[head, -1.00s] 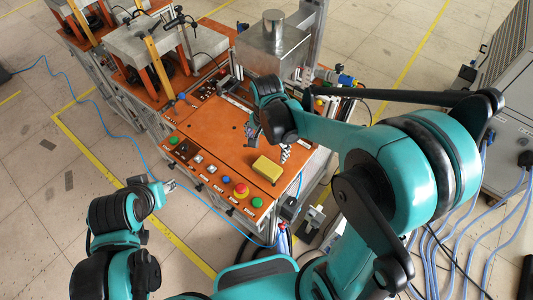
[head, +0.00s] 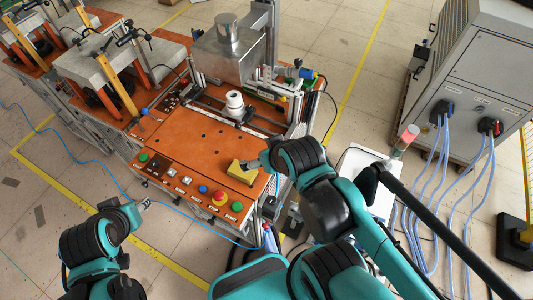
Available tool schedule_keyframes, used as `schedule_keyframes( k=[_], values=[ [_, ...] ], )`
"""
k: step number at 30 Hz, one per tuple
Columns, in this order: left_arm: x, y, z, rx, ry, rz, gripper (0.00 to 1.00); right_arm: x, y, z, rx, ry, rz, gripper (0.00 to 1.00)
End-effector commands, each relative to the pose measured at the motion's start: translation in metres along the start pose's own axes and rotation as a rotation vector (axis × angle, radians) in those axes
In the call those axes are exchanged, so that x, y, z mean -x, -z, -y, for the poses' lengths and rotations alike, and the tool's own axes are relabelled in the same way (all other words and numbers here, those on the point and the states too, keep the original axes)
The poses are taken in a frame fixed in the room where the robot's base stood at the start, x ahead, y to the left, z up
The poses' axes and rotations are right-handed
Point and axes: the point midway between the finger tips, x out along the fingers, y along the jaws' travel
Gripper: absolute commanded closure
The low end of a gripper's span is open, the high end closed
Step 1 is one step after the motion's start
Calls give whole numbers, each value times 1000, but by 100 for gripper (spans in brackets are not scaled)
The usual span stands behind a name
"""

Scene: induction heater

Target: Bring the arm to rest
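My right arm reaches over the orange workbench (head: 180,140) from the right. Its gripper (head: 250,164) is at the bench's right front side, just by the far right edge of a yellow block (head: 237,173). Whether it touches the block, and how its fingers are set, cannot be made out. My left arm is folded at the lower left. Its gripper (head: 145,203) points right, in front of the bench and clear of it; its small fingers do not show whether they are open.
A control panel with an emergency button (head: 220,197) lines the bench front. A white cylindrical part (head: 234,104) stands behind, near a metal box (head: 228,55). A grey cabinet (head: 480,60) and a red-topped lamp (head: 404,141) stand right. Floor is free at lower left.

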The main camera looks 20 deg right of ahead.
Motion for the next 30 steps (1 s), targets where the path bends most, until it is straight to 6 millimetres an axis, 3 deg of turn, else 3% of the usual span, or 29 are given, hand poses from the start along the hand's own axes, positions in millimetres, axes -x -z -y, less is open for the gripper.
schedule_keyframes(
  k=[10,14,22,30],
  values=[
    [-4,-3,0,0,0,0,60,-4,-3,0,2,0,-1,0],
    [-23,-16,0,0,0,0,60,-23,-16,0,1,0,0,0],
    [-78,-56,0,0,0,0,60,-78,-56,0,1,0,0,0],
    [-80,-57,0,0,0,0,60,-80,-57,0,1,0,0,0]
  ],
)
